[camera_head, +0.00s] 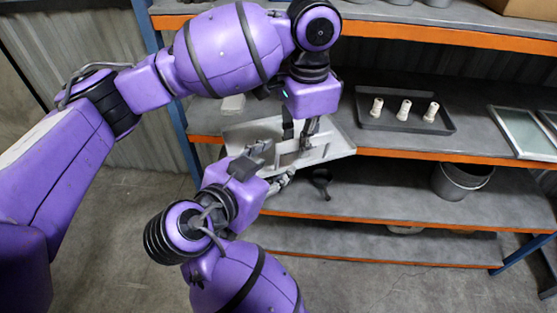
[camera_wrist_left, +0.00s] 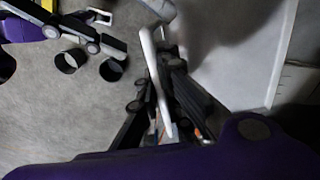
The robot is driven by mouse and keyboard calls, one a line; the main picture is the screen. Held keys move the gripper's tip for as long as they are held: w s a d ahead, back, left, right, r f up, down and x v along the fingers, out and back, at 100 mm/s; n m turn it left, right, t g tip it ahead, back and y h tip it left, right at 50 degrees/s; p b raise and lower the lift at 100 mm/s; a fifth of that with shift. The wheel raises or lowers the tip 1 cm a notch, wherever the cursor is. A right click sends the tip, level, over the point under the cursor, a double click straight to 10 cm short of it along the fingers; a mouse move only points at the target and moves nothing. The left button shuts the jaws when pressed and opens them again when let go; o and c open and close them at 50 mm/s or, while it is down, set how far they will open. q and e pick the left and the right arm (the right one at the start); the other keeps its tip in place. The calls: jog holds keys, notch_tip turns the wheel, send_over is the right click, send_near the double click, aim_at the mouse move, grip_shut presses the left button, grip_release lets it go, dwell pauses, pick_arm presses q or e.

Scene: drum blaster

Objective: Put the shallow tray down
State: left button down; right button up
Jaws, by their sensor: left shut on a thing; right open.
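The shallow tray (camera_head: 338,143) is pale grey. It is at the front edge of the middle shelf in the head view, slightly tilted. My left gripper (camera_head: 302,138) comes down from above and is shut on the tray. In the left wrist view the left gripper (camera_wrist_left: 160,100) pinches the tray's thin pale rim, and the tray's flat face (camera_wrist_left: 225,50) fills the right side. My right gripper (camera_head: 276,168) is open at the tray's near left side, and its fingers hold nothing. I cannot tell whether the tray rests on the shelf, as the grippers hide part of it.
The middle shelf (camera_head: 420,152) has an orange front edge. A dark tray (camera_head: 440,126) with several pale pieces stands right of the shallow tray, with glass-topped frames (camera_head: 525,132) farther right. A grey bucket (camera_head: 460,182) and a small dark object (camera_head: 320,182) are on the lower shelf.

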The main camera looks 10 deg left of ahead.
pick_arm(q)
jog(key=shift+r, duration=0.2)
jog(key=a+m, duration=0.1)
jog(key=m, duration=0.1)
jog(key=s+a+m, duration=0.1)
jog(key=m, duration=0.1)
jog(key=shift+a+m, duration=0.3)
pick_arm(e)
jog(key=v, duration=0.9)
jog(key=shift+s+a+r, duration=0.1)
